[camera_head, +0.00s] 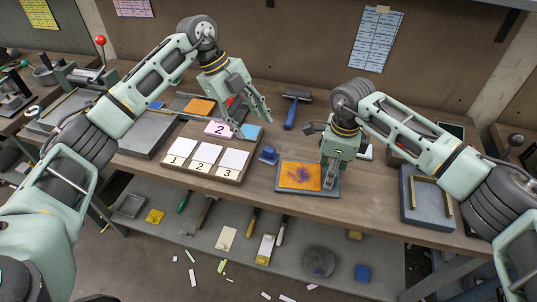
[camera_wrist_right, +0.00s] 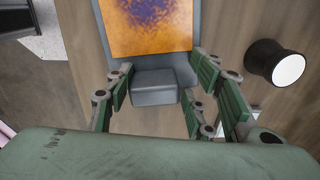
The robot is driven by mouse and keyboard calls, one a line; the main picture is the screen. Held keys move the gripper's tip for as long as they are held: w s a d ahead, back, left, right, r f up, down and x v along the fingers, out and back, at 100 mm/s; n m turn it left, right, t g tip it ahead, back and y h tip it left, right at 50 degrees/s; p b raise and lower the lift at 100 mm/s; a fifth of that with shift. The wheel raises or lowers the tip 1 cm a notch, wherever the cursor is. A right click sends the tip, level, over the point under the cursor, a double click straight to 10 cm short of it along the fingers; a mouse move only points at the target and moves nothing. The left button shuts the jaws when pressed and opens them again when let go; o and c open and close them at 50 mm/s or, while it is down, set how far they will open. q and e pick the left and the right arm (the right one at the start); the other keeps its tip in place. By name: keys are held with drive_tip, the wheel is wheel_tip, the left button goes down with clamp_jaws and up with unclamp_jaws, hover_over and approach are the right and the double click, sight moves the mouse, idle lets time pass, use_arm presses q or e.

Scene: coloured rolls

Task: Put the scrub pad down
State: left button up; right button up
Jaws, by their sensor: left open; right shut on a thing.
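A small blue block (camera_head: 269,155), which may be the scrub pad, rests on the bench between the numbered board and the orange plate. I cannot be sure that it is the pad. My left gripper (camera_head: 252,118) is open and empty, above the bench near a flat blue piece (camera_head: 250,131) and the pink "2" card (camera_head: 219,129). My right gripper (camera_head: 332,184) is at the right end of the grey plate (camera_head: 308,192) with the orange and purple face. In the right wrist view its fingers are around the plate's grey end block (camera_wrist_right: 155,88).
A board with numbered white cards (camera_head: 204,160) lies left of the blue block. A blue-handled roller (camera_head: 292,110) lies behind. A grey tray (camera_head: 427,200) stands at the right. A dark cylinder with a white end (camera_wrist_right: 275,63) is beside my right fingers. Bare wood shows in front of the plate.

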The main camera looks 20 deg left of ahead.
use_arm(q)
drive_tip(key=s+n, duration=0.1)
drive_tip(key=n, duration=0.4)
hover_over(265, 150)
drive_tip(key=s+a, duration=0.1)
drive_tip(key=a, duration=0.1)
drive_tip(key=shift+t, duration=0.3)
wheel_tip(265, 150, down, 5)
drive_tip(key=shift+a+r, duration=0.15)
drive_tip(key=shift+r, duration=0.05)
drive_tip(key=shift+w+x, duration=0.1)
drive_tip(key=shift+x, duration=1.45)
drive_tip(key=shift+w+x, duration=0.15)
drive_tip(key=shift+x, duration=1.45)
clamp_jaws()
wheel_tip(265, 150, up, 10)
drive_tip(key=shift+r, duration=0.1)
